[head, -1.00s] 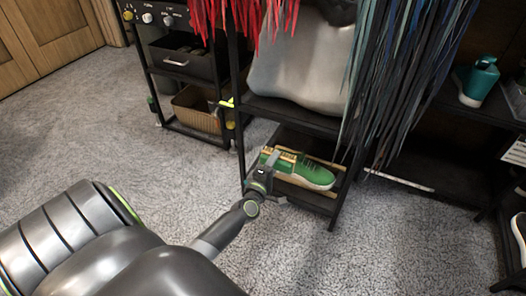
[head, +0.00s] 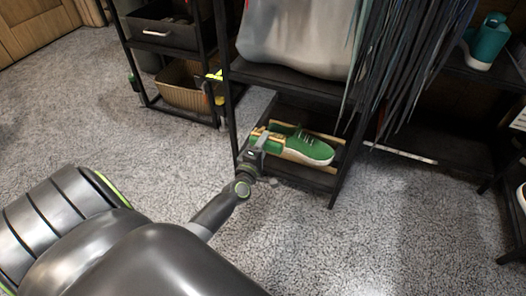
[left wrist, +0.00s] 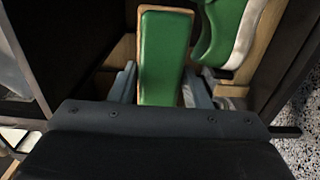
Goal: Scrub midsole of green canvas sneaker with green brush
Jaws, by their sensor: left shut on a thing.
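The green canvas sneaker (head: 308,150) with a white midsole lies in a wooden-edged tray on the low shelf of a black rack, toe to the right. It also shows at the top right of the left wrist view (left wrist: 222,28). My left gripper (head: 257,149) is at the sneaker's left end. In the left wrist view, its fingers are shut on the green brush (left wrist: 163,58), a green block with a tan wooden edge. The brush lies beside the sneaker; I cannot tell whether they touch. Its bristles are hidden. My right gripper is out of view.
A grey sack-like thing (head: 295,40) sits on the shelf above the sneaker, and dark strips (head: 400,60) hang at its right. Black rack posts stand close around my gripper. A woven basket (head: 184,86) is at left. The carpet (head: 90,125) in front is clear.

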